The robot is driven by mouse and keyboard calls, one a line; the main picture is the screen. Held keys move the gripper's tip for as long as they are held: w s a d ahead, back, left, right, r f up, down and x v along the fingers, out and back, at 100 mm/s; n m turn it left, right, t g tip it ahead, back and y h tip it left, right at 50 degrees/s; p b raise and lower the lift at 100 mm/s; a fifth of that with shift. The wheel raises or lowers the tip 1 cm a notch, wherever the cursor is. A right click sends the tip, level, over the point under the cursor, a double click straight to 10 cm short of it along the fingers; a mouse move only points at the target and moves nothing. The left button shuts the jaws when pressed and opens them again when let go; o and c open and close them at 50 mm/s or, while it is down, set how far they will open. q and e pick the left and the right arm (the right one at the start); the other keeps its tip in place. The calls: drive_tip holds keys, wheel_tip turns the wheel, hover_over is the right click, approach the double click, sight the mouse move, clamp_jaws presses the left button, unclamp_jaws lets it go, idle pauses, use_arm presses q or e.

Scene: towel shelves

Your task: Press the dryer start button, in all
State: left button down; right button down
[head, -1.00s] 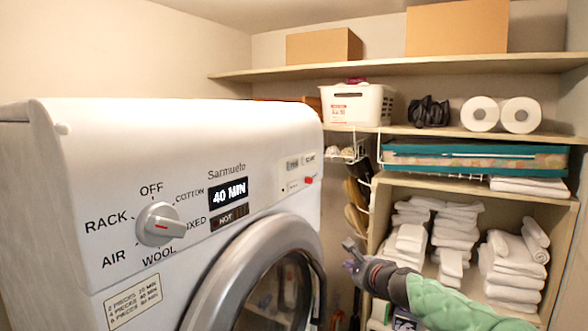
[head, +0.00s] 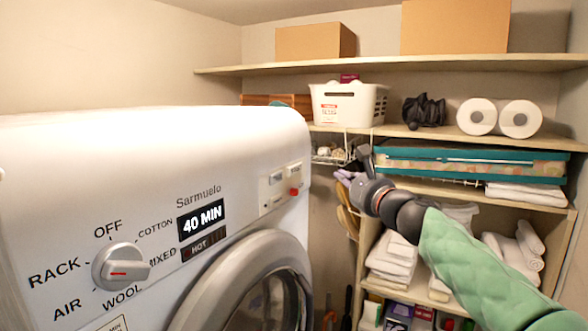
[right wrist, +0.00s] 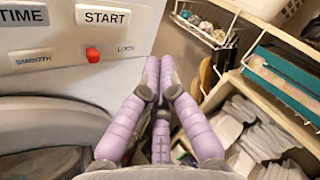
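The white dryer (head: 130,150) fills the left of the head view. Its display reads 40 MIN. The START button (right wrist: 103,17) is a pale labelled plate at the top left of the right wrist view; it also shows small on the dryer's right end in the head view (head: 294,170). A red knob (right wrist: 93,55) sits just below it. My right gripper (head: 353,165) is right of the panel, apart from it. In the right wrist view its purple fingers (right wrist: 160,65) are drawn together with nothing between them, below and right of the button. My left gripper is out of view.
Shelves (head: 400,68) with boxes, a white basket (head: 345,103), paper rolls and folded towels (head: 395,255) stand behind and right. A wire rack (right wrist: 215,35) hangs close to the gripper's right. The space between gripper and panel is clear.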

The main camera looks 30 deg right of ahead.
sight(299, 168)
drive_tip(key=shift+w, duration=0.1)
drive_tip(key=shift+w+a+p, duration=0.15)
drive_tip(key=shift+w+a, duration=0.5)
drive_tip(key=shift+w, duration=0.65)
drive_tip(key=shift+w+a+p, duration=0.1)
drive_tip(key=shift+w+a, duration=0.6)
drive_tip(key=shift+w, duration=0.55)
drive_tip(key=shift+w+a+p, duration=0.15)
drive_tip(key=shift+w+a, duration=0.5)
drive_tip(key=shift+w, duration=0.65)
drive_tip(key=shift+w+a, duration=0.1)
drive_tip(key=shift+w, duration=0.05)
drive_tip(key=shift+w+a, duration=0.1)
drive_tip(key=shift+w, duration=0.15)
drive_tip(key=shift+w+a, duration=0.2)
drive_tip(key=shift+w, duration=0.15)
drive_tip(key=shift+s+d, duration=0.35)
drive_tip(key=shift+s, duration=0.45)
drive_tip(key=shift+s+d+b, duration=0.1)
drive_tip(key=shift+s+d, duration=0.3)
drive_tip(key=shift+s, duration=0.35)
drive_tip(key=shift+s+d+b, duration=0.15)
drive_tip(key=shift+s+d, duration=0.25)
drive_tip(key=shift+s, duration=0.3)
drive_tip(key=shift+s+d+b, duration=0.1)
drive_tip(key=shift+s+d, duration=0.3)
drive_tip(key=shift+s, duration=0.35)
